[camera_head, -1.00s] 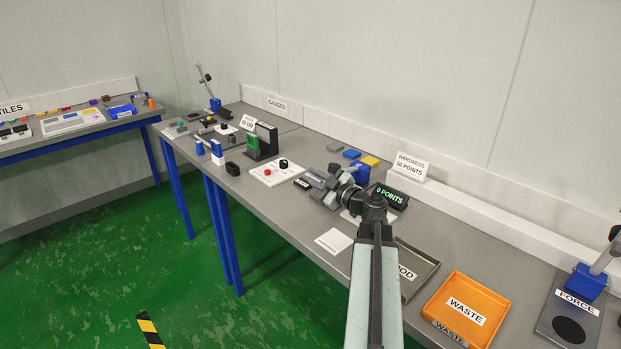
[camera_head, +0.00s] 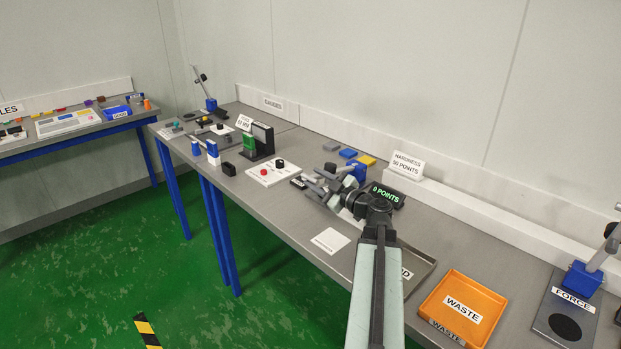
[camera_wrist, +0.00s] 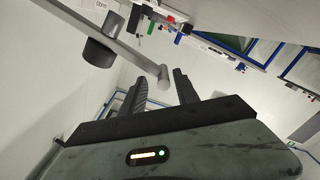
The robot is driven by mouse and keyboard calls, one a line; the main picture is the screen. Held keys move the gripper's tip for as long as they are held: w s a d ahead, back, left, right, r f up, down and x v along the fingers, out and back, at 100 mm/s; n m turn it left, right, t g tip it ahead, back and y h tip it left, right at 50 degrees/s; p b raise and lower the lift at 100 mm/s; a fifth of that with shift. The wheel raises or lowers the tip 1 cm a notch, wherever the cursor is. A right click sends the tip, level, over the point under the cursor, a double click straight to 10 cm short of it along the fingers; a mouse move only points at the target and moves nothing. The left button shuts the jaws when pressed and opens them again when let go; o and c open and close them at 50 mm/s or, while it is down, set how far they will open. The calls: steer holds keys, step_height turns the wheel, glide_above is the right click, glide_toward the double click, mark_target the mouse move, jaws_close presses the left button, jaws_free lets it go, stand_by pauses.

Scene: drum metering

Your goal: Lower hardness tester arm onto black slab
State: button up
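The hardness tester shows in the head view as a blue body (camera_head: 357,170) behind my gripper, beside a black display (camera_head: 387,194) reading "0 POINTS". My gripper (camera_head: 318,184) is over the table just in front of it and hides much of it. In the wrist view my gripper (camera_wrist: 161,88) is open, its two dark fingers apart. A grey bar, likely the tester arm (camera_wrist: 136,58), slants down with its rounded end near the gap between the fingertips; contact cannot be told. A dark cylinder (camera_wrist: 100,52) hangs on this bar. I cannot make out the black slab under the tester.
Grey, blue and yellow slabs (camera_head: 348,153) lie behind the tester. A white panel with red and black knobs (camera_head: 273,173) lies left. A metal tray (camera_head: 420,263) and orange waste tray (camera_head: 463,310) lie right. A white card (camera_head: 330,241) lies at the front edge.

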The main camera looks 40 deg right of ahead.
steer(key=s, duration=0.5)
steer(key=shift+s+d, duration=0.1)
steer(key=shift+s, duration=0.05)
steer(key=shift+c, duration=0.4)
